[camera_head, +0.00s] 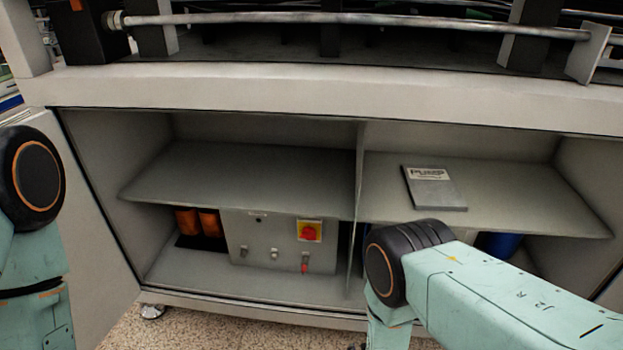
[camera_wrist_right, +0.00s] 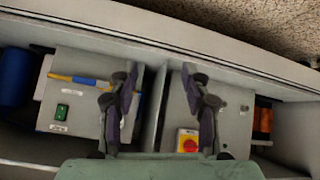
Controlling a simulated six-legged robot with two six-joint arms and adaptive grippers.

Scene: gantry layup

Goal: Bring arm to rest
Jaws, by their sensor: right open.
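My right arm (camera_head: 500,295) reaches in from the lower right of the head view, in front of the open cabinet. Its gripper is below or behind the arm there and cannot be made out. In the right wrist view the right gripper (camera_wrist_right: 158,78) has its two dark fingers spread apart with nothing between them. They point toward the cabinet's lower part, on either side of the central divider. My left arm (camera_head: 35,240) is at the left edge of the head view, and its gripper is out of frame.
The cabinet shelf (camera_head: 240,175) is bare on the left; a grey booklet (camera_head: 433,188) lies on the right shelf. Below are a control box (camera_head: 275,240) with a red knob, orange items (camera_head: 197,222) and a blue cylinder (camera_wrist_right: 15,76). An open door (camera_head: 85,220) stands at left.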

